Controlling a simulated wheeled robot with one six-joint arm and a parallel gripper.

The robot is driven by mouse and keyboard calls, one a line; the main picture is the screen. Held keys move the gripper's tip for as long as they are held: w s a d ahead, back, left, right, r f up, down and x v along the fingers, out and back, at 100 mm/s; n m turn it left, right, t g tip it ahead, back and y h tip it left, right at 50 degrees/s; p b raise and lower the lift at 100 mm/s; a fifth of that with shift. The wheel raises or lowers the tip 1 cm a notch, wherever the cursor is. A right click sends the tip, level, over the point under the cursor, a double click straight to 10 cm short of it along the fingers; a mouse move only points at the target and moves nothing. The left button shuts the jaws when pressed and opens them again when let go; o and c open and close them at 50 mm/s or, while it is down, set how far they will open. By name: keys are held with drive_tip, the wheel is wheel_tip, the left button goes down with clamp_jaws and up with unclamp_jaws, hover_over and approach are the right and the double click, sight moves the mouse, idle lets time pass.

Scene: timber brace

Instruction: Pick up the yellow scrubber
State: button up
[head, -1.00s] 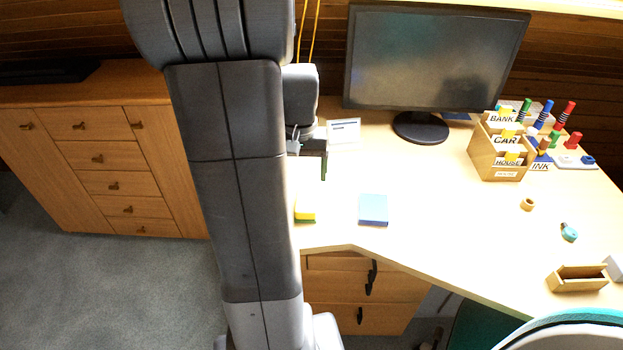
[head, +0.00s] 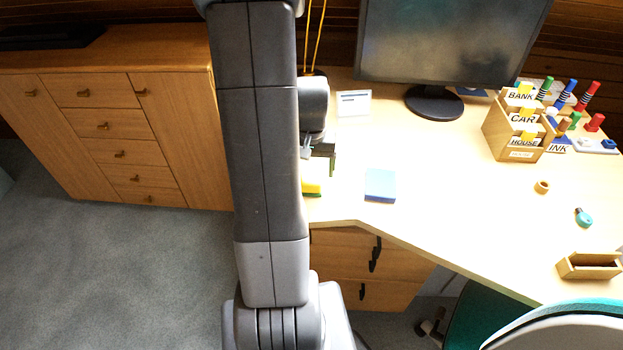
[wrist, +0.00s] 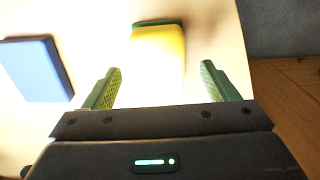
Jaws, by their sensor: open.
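The yellow scrubber (wrist: 158,55) lies on the desk in the wrist view, yellow with a dark green edge at its far end. It also shows in the head view (head: 312,187), partly hidden by my arm. My gripper (wrist: 160,82) is open in the wrist view, with one green finger to the left of the scrubber and one to the right. The scrubber lies ahead of and between the fingers, with clear space on both sides. In the head view my gripper (head: 322,165) is just behind the scrubber and mostly hidden by my arm.
A blue block (head: 380,185) lies right of the scrubber. The desk's edge is close to the scrubber. The desk's middle is clear.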

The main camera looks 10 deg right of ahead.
drive_tip(key=shift+f, duration=1.4)
drive_tip(key=c, duration=1.1)
drive_tip(key=shift+r, duration=0.15)
